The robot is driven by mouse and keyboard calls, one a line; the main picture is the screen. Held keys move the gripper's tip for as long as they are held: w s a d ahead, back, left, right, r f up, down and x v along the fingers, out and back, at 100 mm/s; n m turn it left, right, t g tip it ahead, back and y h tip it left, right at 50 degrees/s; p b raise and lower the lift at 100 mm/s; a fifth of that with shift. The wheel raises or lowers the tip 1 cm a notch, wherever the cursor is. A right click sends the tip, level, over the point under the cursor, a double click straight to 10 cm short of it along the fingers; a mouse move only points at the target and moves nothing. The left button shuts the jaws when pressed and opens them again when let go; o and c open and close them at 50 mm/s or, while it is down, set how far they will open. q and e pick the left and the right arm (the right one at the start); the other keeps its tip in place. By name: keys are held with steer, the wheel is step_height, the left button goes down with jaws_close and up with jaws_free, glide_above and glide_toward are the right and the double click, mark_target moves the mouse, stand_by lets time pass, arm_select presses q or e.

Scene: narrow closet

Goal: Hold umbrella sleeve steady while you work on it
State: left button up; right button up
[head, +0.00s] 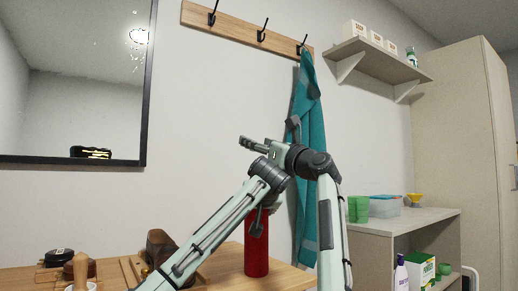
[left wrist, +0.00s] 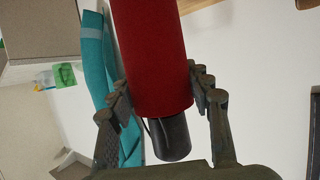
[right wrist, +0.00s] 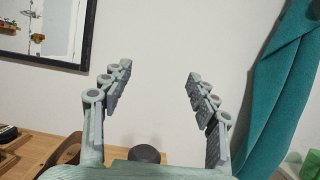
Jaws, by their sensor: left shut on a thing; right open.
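The umbrella sleeve is a red upright cylinder (head: 257,250) on the wooden table in the head view. In the left wrist view the red cylinder (left wrist: 152,50) has a black end piece (left wrist: 170,135) near the palm. My left gripper (head: 262,205) comes down at its top; its fingers (left wrist: 157,80) lie on both sides of the red body, shut on it. My right gripper (head: 250,144) is higher up, apart from the sleeve. In the right wrist view its fingers (right wrist: 159,72) are spread and empty. The sleeve's upper end is partly hidden in the head view.
A teal towel (head: 308,120) hangs behind my right arm from a hook rail (head: 245,27). Brushes (head: 80,272) and a brown block (head: 160,245) lie left on the table (head: 290,278). A low shelf unit (head: 400,222) with green cups (head: 358,208) stands right.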

steer(key=shift+r, duration=2.35)
arm_select(q)
steer(key=o, duration=1.2)
steer(key=v, duration=1.2)
